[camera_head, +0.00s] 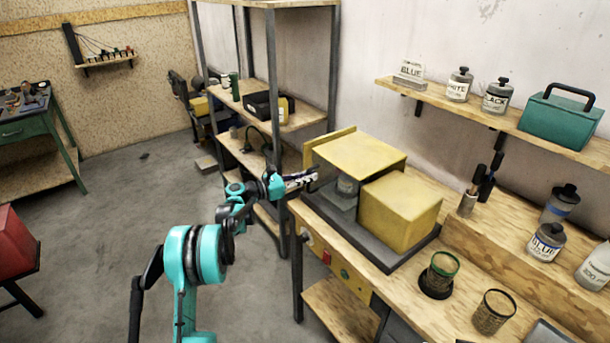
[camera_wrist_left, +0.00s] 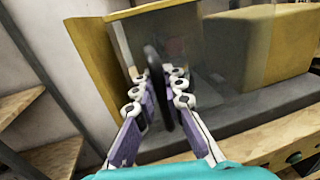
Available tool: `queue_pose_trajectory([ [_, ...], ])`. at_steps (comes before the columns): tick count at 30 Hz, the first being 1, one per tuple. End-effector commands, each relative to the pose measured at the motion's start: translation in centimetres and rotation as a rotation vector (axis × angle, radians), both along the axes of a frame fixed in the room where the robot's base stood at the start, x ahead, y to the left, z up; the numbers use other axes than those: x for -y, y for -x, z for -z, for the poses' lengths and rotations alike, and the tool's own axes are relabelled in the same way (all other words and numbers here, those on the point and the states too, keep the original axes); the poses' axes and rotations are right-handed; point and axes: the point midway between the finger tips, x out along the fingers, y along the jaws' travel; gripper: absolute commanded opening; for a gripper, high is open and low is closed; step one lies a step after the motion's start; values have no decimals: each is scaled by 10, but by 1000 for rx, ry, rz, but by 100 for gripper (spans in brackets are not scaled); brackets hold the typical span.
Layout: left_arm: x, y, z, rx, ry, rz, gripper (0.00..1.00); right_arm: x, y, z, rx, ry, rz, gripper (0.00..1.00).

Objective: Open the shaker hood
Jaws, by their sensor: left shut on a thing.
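The shaker (camera_head: 403,212) stands on the wooden bench, with a yellow body on a dark grey base. Its yellow-topped hood (camera_head: 358,154) with a see-through front is at the left part of the machine and looks closed; a container shows dimly behind the front. My left gripper (camera_head: 306,177) reaches the hood's front left side. In the left wrist view the left gripper (camera_wrist_left: 158,78) has its fingers on both sides of a dark upright handle (camera_wrist_left: 152,60) on the clear panel and is shut on it. My right gripper is not in view.
A tall shelf rack (camera_head: 272,75) stands left of the shaker, close to my left arm. A green-rimmed cup (camera_head: 440,272) and a mesh cup (camera_head: 494,311) stand on the bench at right. A wall shelf (camera_head: 450,100) holds bottles and a teal toolbox (camera_head: 560,120).

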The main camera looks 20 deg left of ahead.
Motion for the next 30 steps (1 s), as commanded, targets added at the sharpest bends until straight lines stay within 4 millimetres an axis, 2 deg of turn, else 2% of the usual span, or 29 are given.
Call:
queue_pose_trajectory([
  [12,90,70,2,-1,-2,5,0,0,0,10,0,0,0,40],
  [18,124,97,1,-1,-2,3,0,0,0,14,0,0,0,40],
  [24,143,111,1,-1,-2,2,0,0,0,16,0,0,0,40],
  [30,148,115,1,-1,-2,1,0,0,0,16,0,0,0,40],
])
